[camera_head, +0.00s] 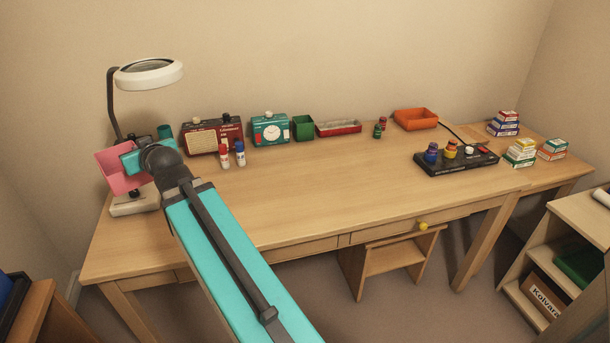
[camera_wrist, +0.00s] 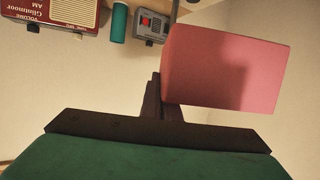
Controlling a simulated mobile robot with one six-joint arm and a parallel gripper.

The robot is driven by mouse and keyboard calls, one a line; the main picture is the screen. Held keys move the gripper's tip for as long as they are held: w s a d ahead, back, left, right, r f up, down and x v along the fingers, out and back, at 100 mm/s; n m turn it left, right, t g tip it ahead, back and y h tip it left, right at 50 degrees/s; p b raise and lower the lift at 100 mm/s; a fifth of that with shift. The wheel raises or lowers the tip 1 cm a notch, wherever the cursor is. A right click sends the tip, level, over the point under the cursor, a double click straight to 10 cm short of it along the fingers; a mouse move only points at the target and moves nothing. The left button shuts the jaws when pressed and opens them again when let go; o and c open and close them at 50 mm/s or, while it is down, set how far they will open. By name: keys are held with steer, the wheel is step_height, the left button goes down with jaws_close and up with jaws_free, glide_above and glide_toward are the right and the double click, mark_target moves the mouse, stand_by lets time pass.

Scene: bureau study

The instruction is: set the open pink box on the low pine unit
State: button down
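The open pink box (camera_head: 116,176) is at the desk's left end in the head view, tilted, in front of the lamp. In the wrist view the pink box (camera_wrist: 225,68) fills the upper right, its near edge at the dark fingers. My gripper (camera_wrist: 158,90) appears shut on one wall of the box; the fingertips are partly hidden. In the head view my gripper (camera_head: 136,160) is partly hidden by my wrist. A low pale wooden unit with shelves (camera_head: 575,212) stands at the right edge; another wooden unit (camera_head: 38,305) is cut off at lower left.
A magnifier lamp (camera_head: 148,74) stands right behind the box. A red radio (camera_head: 213,136), teal clock (camera_head: 270,129), two small bottles and a black control panel (camera_head: 456,160) are on the desk. The desk's front middle (camera_head: 330,195) is clear. A stool (camera_head: 390,255) is under it.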

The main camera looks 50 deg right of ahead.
steer(key=s+d+f+m+h+b, duration=0.15)
steer(key=s+d+b, duration=0.3)
steer(key=d, duration=0.45)
steer(key=s+d+f+m+g+h+b, duration=0.1)
steer(key=s+d+f+b, duration=0.3)
steer(key=d, duration=0.5)
steer(key=s+d+f+m+h+b, duration=0.1)
steer(key=s+d+b, duration=0.1)
steer(key=s+d, duration=0.55)
steer(key=s+d+f+m+h+b, duration=0.1)
steer(key=s+d+f+b, duration=0.1)
steer(key=s+d+b, duration=0.4)
steer(key=s+d+f+m+g+h+b, duration=0.1)
steer(key=s+d+b, duration=0.4)
steer(key=s+d, duration=0.5)
steer(key=s+f+h, duration=0.1)
steer(key=s, duration=0.6)
steer(key=shift+d+f+g+b, duration=0.2)
steer(key=shift+f+g+b, duration=0.1)
steer(key=shift+f+b, duration=0.05)
steer(key=w+d+p, duration=0.4)
steer(key=w+p, duration=0.2)
steer(key=p, duration=1)
steer(key=shift+d, duration=0.25)
